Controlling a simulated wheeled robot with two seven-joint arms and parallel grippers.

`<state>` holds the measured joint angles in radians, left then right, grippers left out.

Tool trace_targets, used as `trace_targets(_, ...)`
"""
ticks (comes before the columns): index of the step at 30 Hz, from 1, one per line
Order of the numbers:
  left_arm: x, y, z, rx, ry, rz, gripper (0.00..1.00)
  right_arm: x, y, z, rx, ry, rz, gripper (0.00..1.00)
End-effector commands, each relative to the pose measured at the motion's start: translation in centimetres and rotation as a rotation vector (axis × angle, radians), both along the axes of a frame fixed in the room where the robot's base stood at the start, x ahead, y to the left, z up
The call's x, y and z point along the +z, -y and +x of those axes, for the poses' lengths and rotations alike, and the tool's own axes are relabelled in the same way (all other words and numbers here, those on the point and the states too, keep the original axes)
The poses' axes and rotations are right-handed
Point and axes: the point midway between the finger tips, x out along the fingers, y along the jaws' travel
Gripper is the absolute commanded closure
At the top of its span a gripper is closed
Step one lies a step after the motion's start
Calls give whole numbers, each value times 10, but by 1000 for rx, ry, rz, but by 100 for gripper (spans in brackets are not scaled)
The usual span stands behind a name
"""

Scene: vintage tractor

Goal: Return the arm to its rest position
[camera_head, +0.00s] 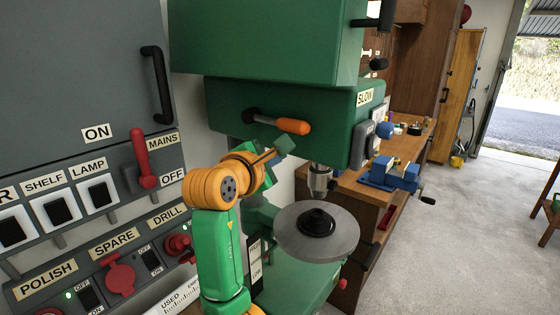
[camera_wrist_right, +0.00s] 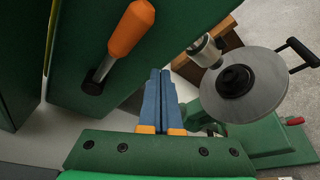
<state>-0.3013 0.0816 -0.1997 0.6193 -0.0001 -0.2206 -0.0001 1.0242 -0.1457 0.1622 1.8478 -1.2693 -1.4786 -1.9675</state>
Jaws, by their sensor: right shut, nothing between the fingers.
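My right arm, green and orange, rises from the bottom of the head view in front of the green drill press (camera_head: 270,100). My right gripper (camera_head: 284,145) is just below the press's orange-handled lever (camera_head: 293,126). In the right wrist view my right gripper (camera_wrist_right: 160,75) shows two blue fingers closed together with nothing between them. The orange handle (camera_wrist_right: 131,28) is up and to the left of the fingers, apart from them in that view. My left gripper is not in view.
The switch panel (camera_head: 75,130) with a red mains lever (camera_head: 143,158) stands close on the left. The drill chuck (camera_head: 319,180) and round table (camera_head: 340,237) are right of my arm. A blue vise (camera_head: 390,173) sits on the bench behind. Open floor lies at right.

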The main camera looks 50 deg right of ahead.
Motion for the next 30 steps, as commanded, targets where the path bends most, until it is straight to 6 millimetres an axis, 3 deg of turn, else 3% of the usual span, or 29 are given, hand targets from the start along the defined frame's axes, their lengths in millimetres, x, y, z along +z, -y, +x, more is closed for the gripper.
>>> trace_targets(3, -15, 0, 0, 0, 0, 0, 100, 7, -34, -2, 5, 2, 3, 100)
trace_targets(7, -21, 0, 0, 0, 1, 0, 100, 17, -59, -5, 2, -1, 5, 100)
trace_targets(14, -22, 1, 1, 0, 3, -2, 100, 24, -72, -7, -2, -2, 5, 100)
trace_targets(17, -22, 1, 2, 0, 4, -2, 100, 8, -71, 0, 12, 13, 28, 100)
trace_targets(20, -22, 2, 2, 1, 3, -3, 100, -52, -71, 19, 64, 86, 130, 100)
trace_targets(23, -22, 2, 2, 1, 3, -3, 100, -146, -78, 30, 124, 196, 333, 100)
trace_targets(24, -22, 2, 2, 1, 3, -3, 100, -185, -84, 27, 135, 238, 433, 100)
trace_targets(27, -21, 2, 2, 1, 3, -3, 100, -268, -105, 3, 122, 311, 690, 100)
trace_targets(30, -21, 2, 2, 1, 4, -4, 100, -326, -128, -31, 61, 341, 916, 100)
